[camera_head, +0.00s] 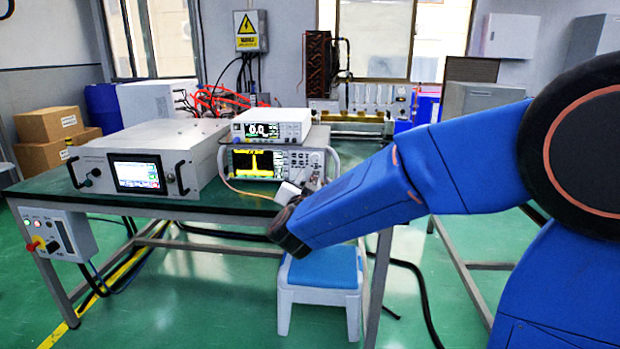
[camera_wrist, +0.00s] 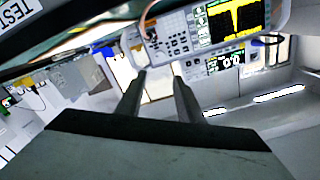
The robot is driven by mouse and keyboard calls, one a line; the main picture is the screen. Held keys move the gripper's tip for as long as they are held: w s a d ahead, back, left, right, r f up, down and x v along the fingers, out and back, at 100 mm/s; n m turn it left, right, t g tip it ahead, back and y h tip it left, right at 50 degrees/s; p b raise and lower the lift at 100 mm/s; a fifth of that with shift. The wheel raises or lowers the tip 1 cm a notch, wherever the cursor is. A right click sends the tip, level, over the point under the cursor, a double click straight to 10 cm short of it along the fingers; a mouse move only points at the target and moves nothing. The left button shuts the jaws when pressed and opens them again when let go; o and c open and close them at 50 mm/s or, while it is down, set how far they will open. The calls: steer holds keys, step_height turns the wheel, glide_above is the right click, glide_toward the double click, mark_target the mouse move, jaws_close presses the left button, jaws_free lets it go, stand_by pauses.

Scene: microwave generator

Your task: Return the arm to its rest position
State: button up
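My arm (camera_head: 365,200) reaches in from the right, its blue forearm sloping down to a dark wrist end near the table's front right corner. In the head view the fingers cannot be made out clearly. In the wrist view my gripper (camera_wrist: 160,74) shows two dark fingers apart, with nothing seen between them. The wrist picture is upside down. The spectrum analyzer (camera_wrist: 178,32) with its yellow trace shows beyond the fingertips; in the head view the analyzer (camera_head: 258,163) stands left of and behind my wrist.
A white meter (camera_head: 272,126) sits on the analyzer. A large generator box (camera_head: 140,168) stands on the table (camera_head: 215,204) at left. A small white part (camera_head: 288,192) lies close to my wrist. A blue-topped stool (camera_head: 325,270) stands below my forearm. Green floor is open at front left.

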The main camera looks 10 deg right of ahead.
steer(key=shift+s, duration=0.15)
steer(key=s+d+f+n+g+y, duration=0.2)
steer(key=s+d+f+n+g, duration=0.1)
steer(key=s, duration=1)
steer(key=s+d+f+n+g+y, duration=0.1)
steer(key=s+d+f+n+g, duration=0.2)
steer(key=s, duration=1)
steer(key=s+d+f+n+g+y, duration=0.2)
steer(key=s+d+f+g, duration=0.4)
steer(key=s, duration=0.7)
steer(key=shift+s+d+f+n+y, duration=0.3)
steer(key=shift+s+d+f+n, duration=0.1)
steer(key=shift+f+n, duration=0.15)
